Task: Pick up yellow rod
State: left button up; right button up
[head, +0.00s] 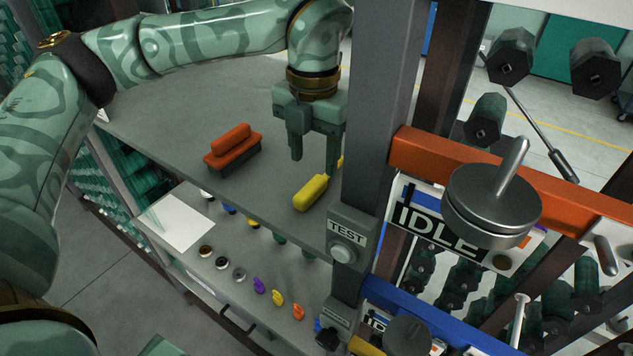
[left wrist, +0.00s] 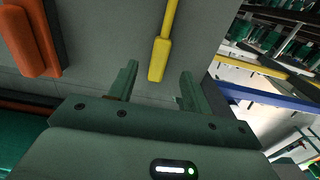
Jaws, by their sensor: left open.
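The yellow rod (head: 311,193) lies on the grey table (head: 165,118) near its front edge, next to a dark upright post. In the left wrist view the yellow rod (left wrist: 161,55) shows a thick block end and a thinner shaft running up to the top edge. My left gripper (head: 314,163) points down over the table, open and empty, just behind the rod's thick end. In the left wrist view the fingers (left wrist: 156,82) stand apart, with the rod's thick end between and beyond them. My right gripper is not in view.
An orange block-handled tool (head: 232,148) lies left of the rod. The dark post (head: 378,100) stands close on the right, bearing a TEST button (head: 343,252). An orange beam (head: 430,157) with a metal knob (head: 490,205) is further right. The table's left side is clear.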

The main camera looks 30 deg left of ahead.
aim_at(313, 184)
pick_arm(q)
jog(key=shift+f, duration=0.3)
notch_tip(313, 184, down, 5)
jog(key=shift+a+r+p, duration=0.1)
jog(key=shift+p, duration=0.85)
jog(key=shift+s, duration=0.1)
jog(key=c, duration=1)
grip_shut()
